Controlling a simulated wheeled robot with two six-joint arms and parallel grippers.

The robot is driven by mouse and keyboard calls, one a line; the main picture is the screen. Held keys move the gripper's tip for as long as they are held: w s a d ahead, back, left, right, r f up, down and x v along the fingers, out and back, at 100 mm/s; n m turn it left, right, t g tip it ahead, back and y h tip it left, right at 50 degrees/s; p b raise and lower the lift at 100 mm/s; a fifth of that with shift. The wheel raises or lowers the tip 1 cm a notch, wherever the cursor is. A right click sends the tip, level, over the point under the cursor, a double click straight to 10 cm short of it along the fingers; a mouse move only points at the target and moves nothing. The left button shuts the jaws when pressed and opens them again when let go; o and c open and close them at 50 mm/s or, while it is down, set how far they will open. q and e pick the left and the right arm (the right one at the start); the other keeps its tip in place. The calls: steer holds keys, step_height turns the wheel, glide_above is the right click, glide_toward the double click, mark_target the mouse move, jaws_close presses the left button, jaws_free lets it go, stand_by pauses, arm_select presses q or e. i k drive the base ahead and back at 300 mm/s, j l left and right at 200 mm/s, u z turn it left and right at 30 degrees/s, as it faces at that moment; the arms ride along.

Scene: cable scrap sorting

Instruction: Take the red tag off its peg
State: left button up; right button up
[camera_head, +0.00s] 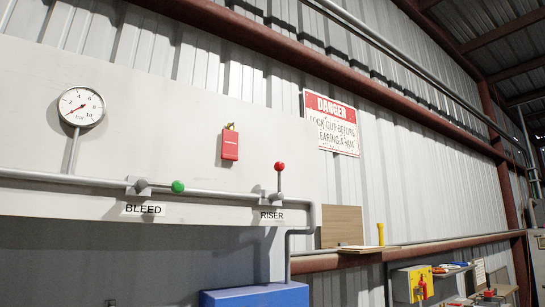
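The red tag (230,145) hangs upright on the pale wall panel, near the middle of the view. A small yellowish piece, seemingly its peg or loop (230,126), shows at its top edge; how the two join is too small to tell. Neither of my grippers is in view, and nothing is touching the tag.
Below the tag a pipe (225,194) runs across the panel, with a green-knobbed BLEED lever (178,187) and an upright red-knobbed RISER lever (280,167). A gauge (81,106) is at left, a danger sign (331,124) at right, a blue box (255,296) below.

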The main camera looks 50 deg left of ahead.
mark_target(230, 137)
steer(key=i+l+u, duration=0.1)
steer(key=i+u, duration=0.35)
steer(key=i+l+u, duration=0.25)
steer(key=i+u, duration=0.2)
steer(key=i+l+u, duration=0.45)
steer(key=k+j, duration=0.05)
